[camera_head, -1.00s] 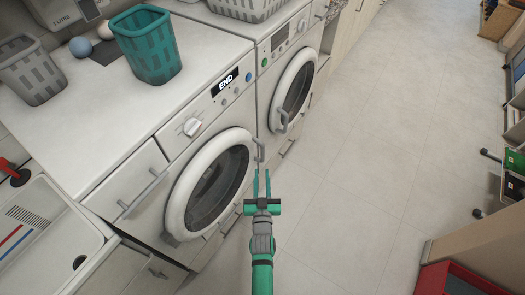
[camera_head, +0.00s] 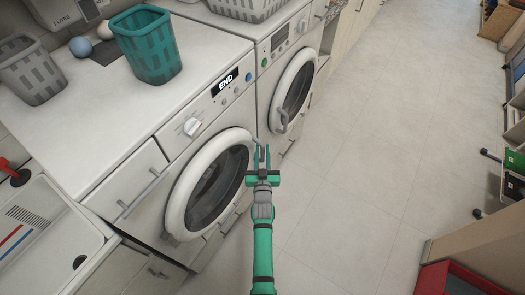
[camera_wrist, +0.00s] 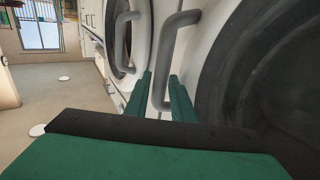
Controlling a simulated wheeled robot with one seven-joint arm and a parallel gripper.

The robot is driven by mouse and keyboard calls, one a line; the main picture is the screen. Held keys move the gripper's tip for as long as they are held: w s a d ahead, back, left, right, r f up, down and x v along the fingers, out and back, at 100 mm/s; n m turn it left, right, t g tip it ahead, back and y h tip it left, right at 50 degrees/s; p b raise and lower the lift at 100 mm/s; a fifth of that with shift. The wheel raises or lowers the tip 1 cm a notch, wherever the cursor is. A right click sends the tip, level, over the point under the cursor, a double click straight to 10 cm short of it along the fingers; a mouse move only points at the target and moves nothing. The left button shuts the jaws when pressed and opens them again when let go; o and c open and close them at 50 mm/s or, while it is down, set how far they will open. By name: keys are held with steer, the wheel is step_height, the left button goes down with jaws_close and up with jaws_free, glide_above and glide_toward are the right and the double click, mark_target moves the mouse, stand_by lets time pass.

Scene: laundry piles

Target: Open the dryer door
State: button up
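The nearer white front-loading machine (camera_head: 163,147) has a lit "END" display and a round door (camera_head: 186,212), which is shut. I cannot tell from labels which machine is the dryer. Its grey bar handle (camera_wrist: 165,55) is on the door's right side. My gripper (camera_head: 262,151) is at this handle. In the wrist view, the green fingers of my gripper (camera_wrist: 162,76) are open, with the handle's lower part between them. Whether either finger touches it is unclear. In the head view the handle is partly hidden by the fingers.
A second front-loading machine (camera_head: 273,52), door shut, stands beyond the first; its handle (camera_wrist: 122,35) also shows in the wrist view. A teal basket (camera_head: 148,45) stands on the nearer top. The tiled floor (camera_head: 350,150) to the right is clear. A sink (camera_head: 50,235) is at left.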

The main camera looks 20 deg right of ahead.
steer(key=shift+w+d+f, duration=0.1)
steer(key=shift+w+d, duration=0.1)
steer(key=shift+w, duration=0.05)
steer(key=shift+c, duration=0.5)
jaws_close()
steer(key=shift+s, duration=0.1)
